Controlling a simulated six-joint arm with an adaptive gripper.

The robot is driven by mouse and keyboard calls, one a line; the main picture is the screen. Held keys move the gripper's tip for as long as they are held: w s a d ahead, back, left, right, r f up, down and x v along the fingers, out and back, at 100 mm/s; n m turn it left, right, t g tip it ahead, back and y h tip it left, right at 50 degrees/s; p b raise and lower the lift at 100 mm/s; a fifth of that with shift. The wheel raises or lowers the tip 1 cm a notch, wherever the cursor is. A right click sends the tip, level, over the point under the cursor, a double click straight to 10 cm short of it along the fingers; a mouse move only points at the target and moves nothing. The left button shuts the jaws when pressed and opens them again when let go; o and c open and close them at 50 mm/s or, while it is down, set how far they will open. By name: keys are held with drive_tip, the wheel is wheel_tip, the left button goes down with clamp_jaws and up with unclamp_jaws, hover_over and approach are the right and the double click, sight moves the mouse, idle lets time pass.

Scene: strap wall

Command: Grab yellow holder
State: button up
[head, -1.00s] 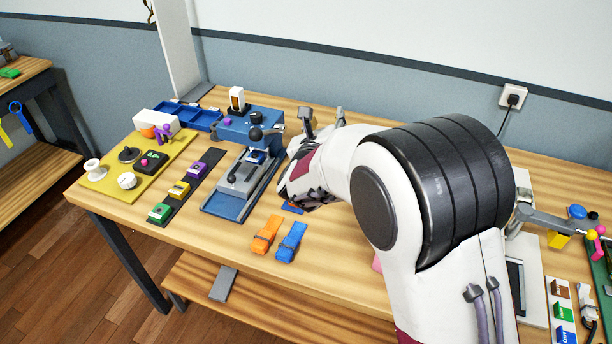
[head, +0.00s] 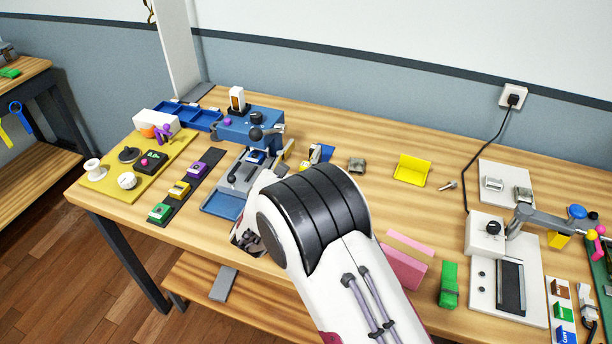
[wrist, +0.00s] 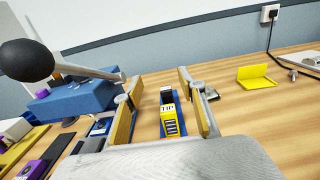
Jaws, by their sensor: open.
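In the head view, a small blue and yellow piece (head: 320,152) shows just past my arm. My gripper (wrist: 156,95) is open, its yellow-padded fingers on either side of the block, with gaps showing. Whether they are at its height is unclear. A separate yellow L-shaped stand (head: 412,170) is on the table to the right; it also shows in the wrist view (wrist: 257,78). My arm hides most of the gripper in the head view.
A blue press with a black-knobbed lever (head: 250,128) stands left of my gripper; its lever (wrist: 28,60) looms close in the wrist view. A grey clip (head: 357,165) lies between the blue-yellow piece and the stand. Pink (head: 405,265) and green (head: 449,285) blocks are at front right.

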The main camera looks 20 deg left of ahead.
sight(306, 165)
drive_tip(key=shift+f, duration=0.1)
drive_tip(key=shift+f, duration=1.1)
drive_tip(key=shift+f, duration=2.05)
drive_tip(key=shift+w+f, duration=0.15)
drive_tip(key=shift+f, duration=0.2)
drive_tip(key=shift+w+r, duration=0.1)
drive_tip(key=shift+w, duration=1.25)
clamp_jaws()
